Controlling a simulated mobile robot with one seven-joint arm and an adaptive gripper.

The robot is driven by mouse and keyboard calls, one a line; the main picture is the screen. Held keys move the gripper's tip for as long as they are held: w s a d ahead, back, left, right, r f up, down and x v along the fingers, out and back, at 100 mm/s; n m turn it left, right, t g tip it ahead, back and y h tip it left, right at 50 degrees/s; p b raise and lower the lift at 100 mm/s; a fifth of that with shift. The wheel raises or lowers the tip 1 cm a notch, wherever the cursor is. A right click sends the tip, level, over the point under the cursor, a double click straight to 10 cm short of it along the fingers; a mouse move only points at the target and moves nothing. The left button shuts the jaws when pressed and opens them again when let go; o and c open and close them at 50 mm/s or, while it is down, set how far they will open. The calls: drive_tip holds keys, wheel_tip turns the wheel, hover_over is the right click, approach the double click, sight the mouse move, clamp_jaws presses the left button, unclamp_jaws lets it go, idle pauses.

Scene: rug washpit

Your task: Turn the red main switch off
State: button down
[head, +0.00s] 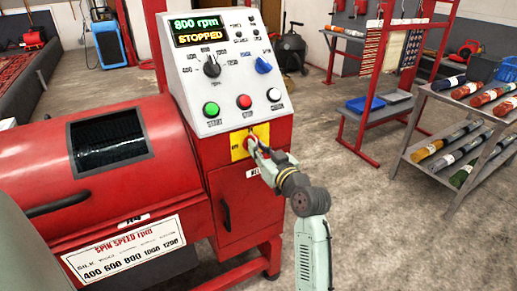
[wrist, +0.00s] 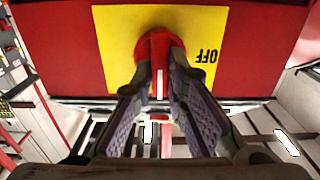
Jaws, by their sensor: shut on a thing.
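The red main switch (wrist: 155,43) is a red knob on a yellow plate (wrist: 118,38), which sits on the red front of the machine. In the wrist view my gripper (wrist: 160,75) is shut on the knob, one finger on each side. A white line on the knob stands upright in the picture. The word OFF shows upside down on the plate, right of the knob. In the head view my gripper (head: 256,150) reaches the yellow plate (head: 237,153) from the right and largely hides the knob.
Above the plate is a sloped control panel (head: 222,75) with dials, green, red and white buttons, and a display reading 800 rpm, STOPPED. The red drum (head: 95,185) is at left. A rack (head: 385,100) and a grey shelf cart (head: 425,140) with rolls stand right. Floor between is clear.

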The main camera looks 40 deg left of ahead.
drive_tip(key=shift+f+b, duration=0.1)
drive_tip(key=shift+b, duration=0.35)
drive_tip(key=shift+s+a+f+n+b, duration=0.1)
drive_tip(key=shift+n+b, duration=2.9)
drive_tip(key=shift+b, duration=0.45)
drive_tip(key=shift+s+f+n+b, duration=0.1)
drive_tip(key=shift+n+b, duration=2.9)
drive_tip(key=shift+b, duration=0.4)
drive_tip(key=shift+s+a+f+n+b, duration=0.1)
drive_tip(key=shift+n+b, duration=2.9)
drive_tip(key=shift+b, duration=0.45)
drive_tip(key=shift+r, duration=0.1)
drive_tip(key=c, duration=1.6)
unclamp_jaws()
drive_tip(key=shift+d, duration=0.1)
drive_tip(key=v, duration=1.2)
drive_tip(key=shift+s, duration=0.1)
